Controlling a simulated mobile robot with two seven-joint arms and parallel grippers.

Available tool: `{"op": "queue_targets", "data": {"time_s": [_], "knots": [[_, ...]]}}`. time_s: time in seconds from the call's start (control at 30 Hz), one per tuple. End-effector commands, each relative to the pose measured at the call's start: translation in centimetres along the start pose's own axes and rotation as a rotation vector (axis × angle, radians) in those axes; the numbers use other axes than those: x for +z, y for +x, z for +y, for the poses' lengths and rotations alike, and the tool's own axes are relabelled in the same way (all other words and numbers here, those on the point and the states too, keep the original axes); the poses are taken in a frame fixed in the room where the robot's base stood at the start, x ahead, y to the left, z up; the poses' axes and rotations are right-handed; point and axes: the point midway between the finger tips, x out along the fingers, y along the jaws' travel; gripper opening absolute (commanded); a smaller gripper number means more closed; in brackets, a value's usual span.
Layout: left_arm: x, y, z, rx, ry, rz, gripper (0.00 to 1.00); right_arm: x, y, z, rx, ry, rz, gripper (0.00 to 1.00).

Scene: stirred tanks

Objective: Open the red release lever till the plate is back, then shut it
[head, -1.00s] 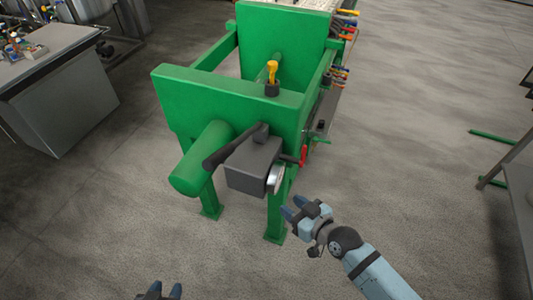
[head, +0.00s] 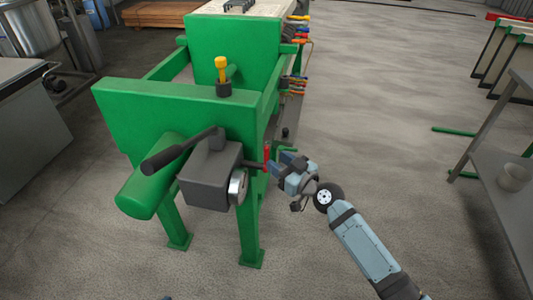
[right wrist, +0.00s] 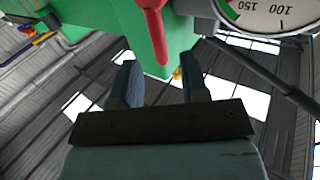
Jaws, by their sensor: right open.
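The red release lever (head: 267,157) hangs by the right side of the grey box (head: 208,175) on the green press. It shows large at the top of the right wrist view (right wrist: 152,22). My right gripper (head: 284,163) is just right of the lever, jaws open and empty. In the right wrist view the lever's end is beyond and above the gap between my fingertips (right wrist: 160,75); I see no contact. The green plate (head: 235,55) stands upright behind the front frame. Of my left gripper only a dark tip (head: 166,297) shows at the bottom edge.
A black handle (head: 180,153) sticks out left from the grey box. A round gauge (right wrist: 268,12) is close by the lever. A yellow-topped knob (head: 222,75) stands on the frame.

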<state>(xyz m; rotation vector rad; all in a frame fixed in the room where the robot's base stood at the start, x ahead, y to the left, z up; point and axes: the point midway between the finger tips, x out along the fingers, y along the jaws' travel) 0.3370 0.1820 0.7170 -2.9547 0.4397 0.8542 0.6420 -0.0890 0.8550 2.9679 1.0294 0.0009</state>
Motion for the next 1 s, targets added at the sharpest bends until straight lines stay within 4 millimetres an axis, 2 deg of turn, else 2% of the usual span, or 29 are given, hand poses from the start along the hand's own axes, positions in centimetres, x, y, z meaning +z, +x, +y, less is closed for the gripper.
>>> {"op": "queue_targets", "data": {"time_s": [0.1, 0.3, 0.67, 0.7, 0.87, 1.0], "knots": [[0.0, 0.1, 0.0, 0.0, 0.0, 0.001, 0.43, 0.0, 2.3, 0.0, 0.0, 0.003, 0.001, 0.41], [0.0, 0.2, -0.1, -0.001, 0.001, 0.003, 0.43, 0.0, 4.6, 0.0, 0.0, 0.001, 0.0, 0.41], [0.0, 0.2, -0.1, -0.001, 0.002, 0.002, 0.43, 0.1, 5.2, 0.0, 0.0, 0.001, -0.001, 0.41], [0.0, 0.2, -0.1, -0.001, 0.002, 0.002, 0.43, 0.1, 5.2, 0.0, 0.0, 0.001, -0.001, 0.39], [0.0, 0.2, -0.1, -0.001, 0.002, 0.002, 0.43, 0.1, 5.2, 0.0, 0.0, 0.001, -0.001, 0.02], [0.0, 0.2, -0.1, -0.001, 0.002, 0.002, 0.43, 0.1, 5.2, 0.0, 0.0, 0.001, -0.001, 0.0]]}}
